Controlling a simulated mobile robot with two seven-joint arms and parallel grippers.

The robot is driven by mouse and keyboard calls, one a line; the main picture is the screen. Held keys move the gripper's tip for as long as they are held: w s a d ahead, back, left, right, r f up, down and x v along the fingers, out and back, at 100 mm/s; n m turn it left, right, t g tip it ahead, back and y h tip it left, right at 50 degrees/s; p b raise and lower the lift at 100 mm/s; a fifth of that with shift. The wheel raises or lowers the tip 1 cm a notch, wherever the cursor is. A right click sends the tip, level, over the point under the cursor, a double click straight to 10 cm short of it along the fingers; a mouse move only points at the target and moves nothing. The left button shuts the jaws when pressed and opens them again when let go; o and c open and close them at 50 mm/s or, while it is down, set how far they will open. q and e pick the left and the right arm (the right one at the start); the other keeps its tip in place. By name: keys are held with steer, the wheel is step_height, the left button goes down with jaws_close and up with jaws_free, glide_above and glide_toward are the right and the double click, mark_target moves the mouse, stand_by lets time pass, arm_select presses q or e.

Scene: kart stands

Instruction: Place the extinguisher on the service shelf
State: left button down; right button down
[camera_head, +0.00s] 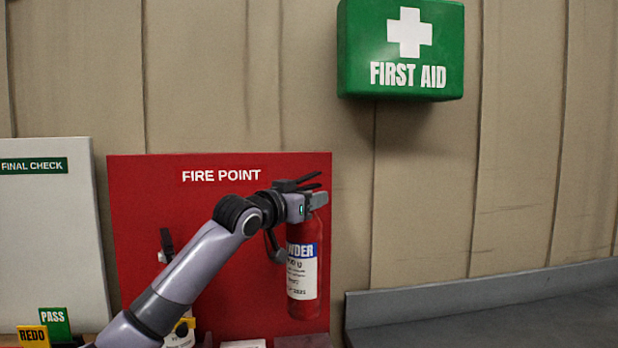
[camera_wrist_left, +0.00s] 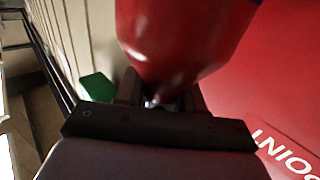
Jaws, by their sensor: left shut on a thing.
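The red extinguisher (camera_head: 304,268) with a white and blue label hangs upright in front of the red fire point board (camera_head: 140,215) in the head view. My left gripper (camera_head: 312,198) is shut on its top, near the neck. In the left wrist view, the red body of the extinguisher (camera_wrist_left: 180,35) fills the top middle, between the gripper fingers (camera_wrist_left: 160,98). The lower end of the extinguisher is near the bottom of the board; I cannot tell whether it touches anything. I cannot make out which surface is the service shelf. My right gripper is not in view.
A green first aid box (camera_head: 400,75) is on the wall above right. A grey surface with a raised back edge (camera_head: 470,292) lies at the right, its visible part clear. A white final check board (camera_head: 50,240) and green and yellow cards (camera_head: 54,322) stand at the left.

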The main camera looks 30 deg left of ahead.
mark_target(309, 253)
arm_select(q)
step_height(309, 253, down, 11)
steer(key=shift+s+f, duration=0.1)
steer(key=shift+f, duration=0.05)
stand_by(0.4)
steer(key=shift+f, duration=0.1)
steer(key=c, duration=0.7)
jaws_free()
steer(key=shift+f, duration=0.3)
steer(key=shift+r, duration=0.1)
